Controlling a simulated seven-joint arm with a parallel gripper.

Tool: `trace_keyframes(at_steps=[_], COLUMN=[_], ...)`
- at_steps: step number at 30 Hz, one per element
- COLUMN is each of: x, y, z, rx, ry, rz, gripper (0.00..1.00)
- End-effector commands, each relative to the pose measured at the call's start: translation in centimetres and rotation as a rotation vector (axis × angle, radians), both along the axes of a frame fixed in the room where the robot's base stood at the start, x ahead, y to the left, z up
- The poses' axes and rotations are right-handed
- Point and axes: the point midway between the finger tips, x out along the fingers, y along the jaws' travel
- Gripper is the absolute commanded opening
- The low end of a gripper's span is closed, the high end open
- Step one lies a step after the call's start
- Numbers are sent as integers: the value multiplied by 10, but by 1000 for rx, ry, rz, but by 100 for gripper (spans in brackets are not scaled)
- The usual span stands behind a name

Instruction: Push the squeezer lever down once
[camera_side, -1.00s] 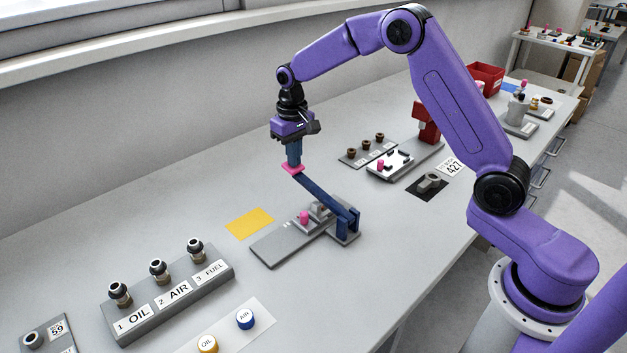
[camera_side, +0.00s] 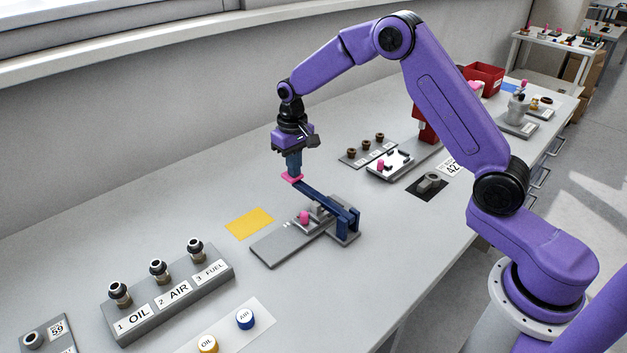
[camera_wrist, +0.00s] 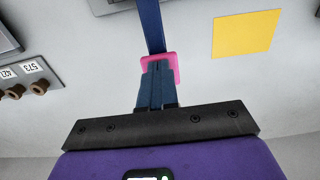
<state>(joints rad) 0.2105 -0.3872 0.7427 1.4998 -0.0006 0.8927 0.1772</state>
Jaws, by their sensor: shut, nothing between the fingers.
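The squeezer has a grey base plate (camera_side: 282,244) and a blue lever (camera_side: 325,202) hinged at a blue bracket on its right end. The lever rises to the left and ends in a pink pad (camera_side: 291,178). A pink piece (camera_side: 304,217) sits on the base under the lever. My gripper (camera_side: 293,172) is shut and empty, pointing down with its fingertips at the pink pad. In the wrist view the fingertips meet the pink pad (camera_wrist: 174,67), with the blue lever (camera_wrist: 151,25) running away beyond it. The fingers hide part of the pad.
A yellow square (camera_side: 250,223) lies flat left of the squeezer. A grey block (camera_side: 168,290) with OIL, AIR and FUEL fittings stands front left. A white-topped fixture (camera_side: 390,164) and a black plate (camera_side: 428,187) lie to the right.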

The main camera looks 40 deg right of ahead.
Motion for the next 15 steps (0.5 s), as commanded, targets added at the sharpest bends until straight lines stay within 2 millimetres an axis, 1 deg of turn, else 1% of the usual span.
trace_keyframes(at_steps=[1, 8, 15], x=[-3, -3, -2], y=[0, 0, 0], z=[-3, -2, 13], rx=[-2, -2, -1], ry=[14, 14, 9], rz=[0, 0, -1], gripper=[0, 0, 0])
